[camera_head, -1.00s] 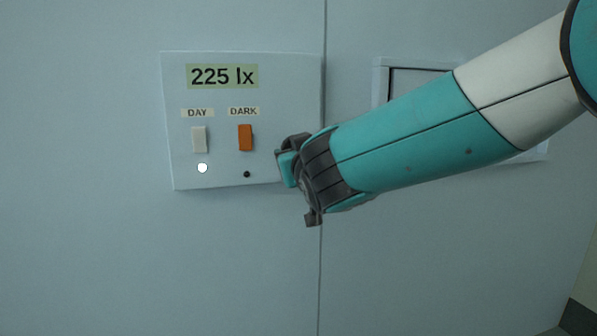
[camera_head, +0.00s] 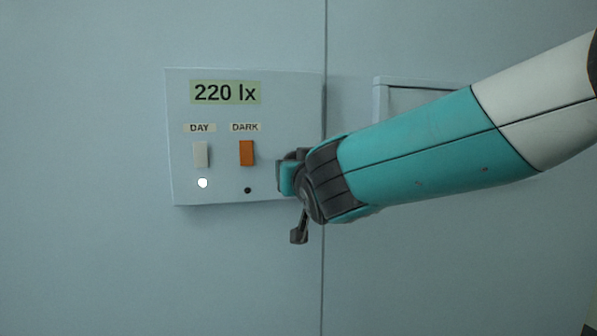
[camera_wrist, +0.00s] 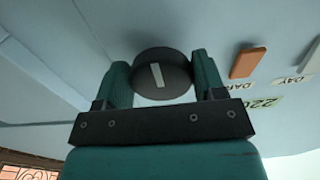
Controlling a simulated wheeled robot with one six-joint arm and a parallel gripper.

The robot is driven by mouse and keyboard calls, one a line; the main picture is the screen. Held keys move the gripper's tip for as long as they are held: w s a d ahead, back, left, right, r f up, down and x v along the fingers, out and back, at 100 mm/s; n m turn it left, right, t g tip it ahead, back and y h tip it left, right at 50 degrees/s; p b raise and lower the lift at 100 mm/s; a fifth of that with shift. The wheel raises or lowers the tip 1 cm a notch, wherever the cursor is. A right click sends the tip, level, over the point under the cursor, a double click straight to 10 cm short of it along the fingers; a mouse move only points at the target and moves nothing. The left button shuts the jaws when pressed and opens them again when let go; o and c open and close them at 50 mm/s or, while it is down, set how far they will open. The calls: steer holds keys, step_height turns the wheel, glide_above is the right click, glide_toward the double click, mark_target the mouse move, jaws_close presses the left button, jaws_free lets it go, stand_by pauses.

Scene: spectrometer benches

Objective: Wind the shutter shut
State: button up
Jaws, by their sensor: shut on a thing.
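My gripper (camera_head: 288,178) is at the lower right of the pale wall panel (camera_head: 215,118). In the wrist view its two teal fingers sit on either side of a round dark knob (camera_wrist: 162,62) and are shut on it. The knob has a white line mark, which stands slightly tilted in that view. In the head view the knob is hidden by my gripper. The panel's green display (camera_head: 225,92) reads 220 lx. The shutter itself cannot be made out.
The panel has a white DAY switch (camera_head: 201,154) with a lit white lamp (camera_head: 203,183) below. Left of my gripper is an orange DARK switch (camera_head: 247,153) with a dark lamp (camera_head: 248,190). A pale frame (camera_head: 381,100) is partly behind my arm.

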steer(key=o, duration=0.9)
steer(key=shift+c, duration=0.2)
steer(key=v, duration=1.7)
steer(key=shift+s, duration=0.25)
steer(key=shift+d, duration=0.1)
